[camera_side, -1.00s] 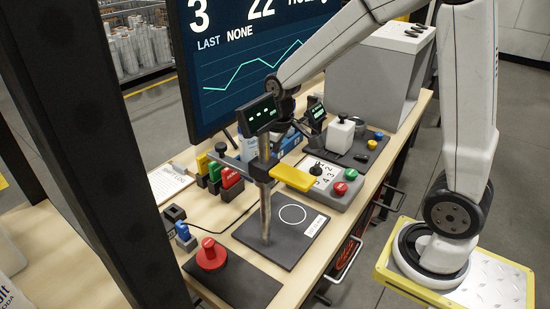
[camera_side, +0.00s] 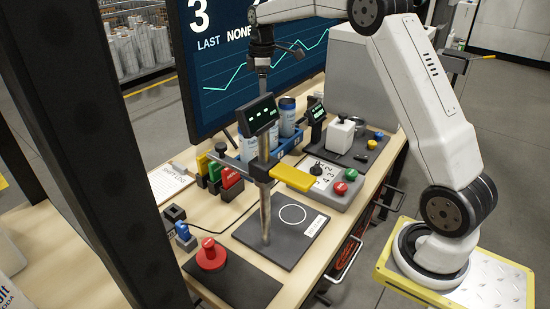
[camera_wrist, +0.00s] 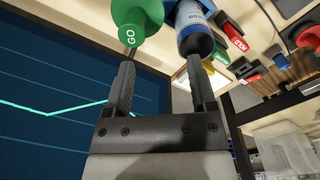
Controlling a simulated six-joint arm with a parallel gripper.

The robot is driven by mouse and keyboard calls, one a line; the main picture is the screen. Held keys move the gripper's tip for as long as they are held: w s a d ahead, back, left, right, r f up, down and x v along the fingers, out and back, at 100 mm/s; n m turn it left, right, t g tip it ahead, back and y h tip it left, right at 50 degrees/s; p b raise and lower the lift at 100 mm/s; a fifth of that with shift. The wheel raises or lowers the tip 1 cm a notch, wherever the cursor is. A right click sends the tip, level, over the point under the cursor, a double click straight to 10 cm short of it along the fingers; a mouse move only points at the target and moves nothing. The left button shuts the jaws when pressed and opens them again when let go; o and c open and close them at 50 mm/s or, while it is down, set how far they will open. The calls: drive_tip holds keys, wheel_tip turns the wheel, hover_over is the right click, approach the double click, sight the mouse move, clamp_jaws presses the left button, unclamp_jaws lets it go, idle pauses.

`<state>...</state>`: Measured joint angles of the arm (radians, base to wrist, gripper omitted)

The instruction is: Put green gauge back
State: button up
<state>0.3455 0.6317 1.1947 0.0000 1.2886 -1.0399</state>
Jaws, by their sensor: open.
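In the wrist view a green gauge (camera_wrist: 138,18) marked GO shows at the top, just beyond my left finger. A blue and white can (camera_wrist: 194,22) stands beside it. My gripper (camera_wrist: 161,62) is open, with nothing between its fingers. In the side view my gripper (camera_side: 263,70) hangs above the cans, in front of the big screen. I cannot make out the GO gauge there; the display on the post may hide it. Yellow, green (camera_side: 214,172) and red (camera_side: 231,177) tagged pieces stand in a row on the bench.
Cans (camera_side: 287,117) stand in a blue tray (camera_side: 290,143) behind the post with its display (camera_side: 258,113) and yellow lever (camera_side: 293,178). The large screen (camera_side: 220,60) stands close behind my gripper.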

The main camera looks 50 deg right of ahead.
drive_tip(key=shift+w+d+r+n, duration=0.15)
drive_tip(key=shift+d+r, duration=0.1)
drive_tip(key=shift+d, duration=0.25)
drive_tip(key=shift+w+d+r+n, duration=0.15)
drive_tip(key=shift+d+r+n, duration=0.1)
drive_tip(key=shift+d, duration=0.3)
drive_tip(key=shift+w+d+r+n, duration=0.15)
drive_tip(key=shift+d+r, duration=0.1)
drive_tip(key=shift+d, duration=0.25)
drive_tip(key=shift+s+f, duration=0.2)
drive_tip(key=shift+f, duration=3.75)
clamp_jaws()
